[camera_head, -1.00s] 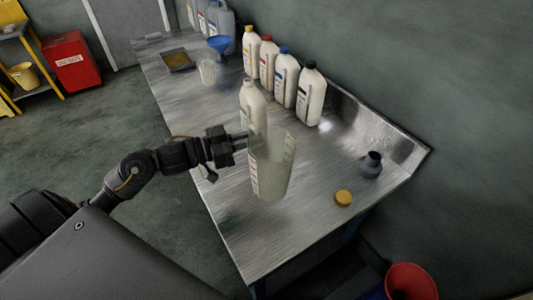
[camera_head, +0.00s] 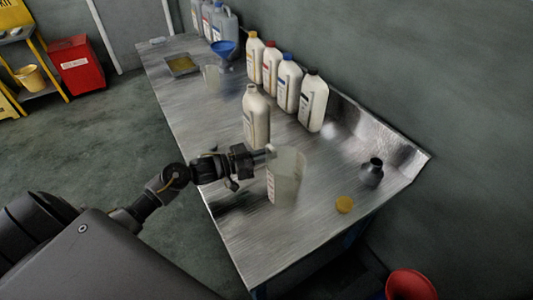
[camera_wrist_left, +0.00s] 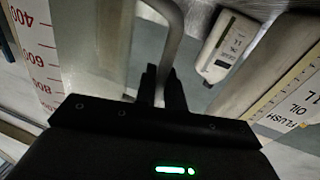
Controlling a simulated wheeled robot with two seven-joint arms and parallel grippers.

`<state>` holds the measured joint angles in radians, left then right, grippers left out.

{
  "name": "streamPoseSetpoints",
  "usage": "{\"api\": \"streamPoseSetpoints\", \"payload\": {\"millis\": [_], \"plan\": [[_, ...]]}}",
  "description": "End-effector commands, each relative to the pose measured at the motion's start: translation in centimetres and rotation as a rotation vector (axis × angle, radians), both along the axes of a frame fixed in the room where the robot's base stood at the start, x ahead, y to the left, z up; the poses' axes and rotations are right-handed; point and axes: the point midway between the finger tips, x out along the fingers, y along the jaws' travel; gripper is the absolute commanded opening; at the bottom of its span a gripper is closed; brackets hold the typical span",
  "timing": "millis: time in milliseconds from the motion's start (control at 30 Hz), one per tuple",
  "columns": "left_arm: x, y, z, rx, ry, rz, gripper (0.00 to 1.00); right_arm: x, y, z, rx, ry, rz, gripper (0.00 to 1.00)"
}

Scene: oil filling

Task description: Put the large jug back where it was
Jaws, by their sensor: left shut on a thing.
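The large jug (camera_head: 288,180) is clear, with a handle and printed scale, and stands roughly upright over the front part of the steel bench (camera_head: 240,225). My left gripper (camera_head: 268,153) is shut on its handle, which also shows between the fingers in the left wrist view (camera_wrist_left: 172,45). The jug's red scale (camera_wrist_left: 35,60) shows at the left there. I cannot tell whether its base touches the bench. An uncapped white bottle (camera_head: 256,118) stands just behind the gripper. My right gripper is not in view.
Capped white bottles (camera_head: 287,83) line the wall. A dark grey funnel-like piece (camera_head: 371,172) and a yellow cap (camera_head: 345,204) lie to the jug's right. A small clear jug (camera_head: 211,76), blue funnel (camera_head: 222,48) and tray (camera_head: 182,65) are farther back. The near bench is clear.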

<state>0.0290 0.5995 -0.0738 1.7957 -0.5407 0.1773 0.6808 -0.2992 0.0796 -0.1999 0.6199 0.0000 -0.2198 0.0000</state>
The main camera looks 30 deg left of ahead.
Motion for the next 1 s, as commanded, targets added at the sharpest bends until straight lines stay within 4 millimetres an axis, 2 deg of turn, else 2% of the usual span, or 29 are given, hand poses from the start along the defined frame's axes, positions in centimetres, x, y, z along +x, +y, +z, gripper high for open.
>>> {"api": "streamPoseSetpoints", "payload": {"millis": [300,333,467,800,1000], "plan": [[0.0,0.0,-0.3,-0.001,-0.001,0.0,0.0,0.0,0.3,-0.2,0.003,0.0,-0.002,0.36],[0.0,0.0,-0.2,0.0,0.0,0.0,0.15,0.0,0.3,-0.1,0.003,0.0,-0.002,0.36],[0.0,0.0,-0.2,0.0,0.0,0.0,0.32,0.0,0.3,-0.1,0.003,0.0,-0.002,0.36],[0.0,0.0,0.2,0.0,-0.001,0.0,0.33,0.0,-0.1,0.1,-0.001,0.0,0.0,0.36],[-2.2,1.9,-0.3,0.003,0.002,0.0,0.33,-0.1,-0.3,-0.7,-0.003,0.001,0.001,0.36]]}}
